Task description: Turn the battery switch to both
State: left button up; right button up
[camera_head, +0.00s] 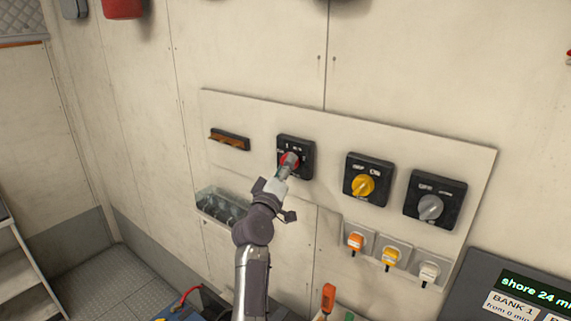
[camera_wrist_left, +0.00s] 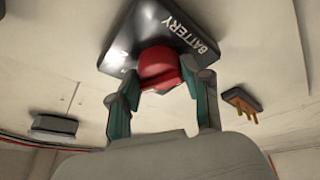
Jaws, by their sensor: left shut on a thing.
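The battery switch is a black square plate (camera_head: 308,152) with a red knob, mounted on the pale wall panel. In the left wrist view its plate (camera_wrist_left: 178,32) shows the word BATTERY, and its red knob (camera_wrist_left: 160,68) sits between my fingers. My left gripper (camera_head: 289,163) is at the switch, shut on the red knob; in the left wrist view the fingers (camera_wrist_left: 163,90) flank it on both sides. The gripper partly covers the knob in the head view, and I cannot read its position. My right gripper does not show.
On the same panel (camera_head: 400,145) are a yellow-knob switch (camera_head: 364,185) and a grey-knob switch (camera_head: 430,207) to the right. Several plugs hang below, including an orange one (camera_head: 355,241). A clear bin (camera_head: 218,207) is lower left. A dark display (camera_head: 520,290) stands lower right.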

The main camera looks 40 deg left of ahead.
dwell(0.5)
pick_arm(q)
jog(key=o, duration=1.2)
jog(key=shift+c, duration=0.2)
jog(key=v, duration=1.2)
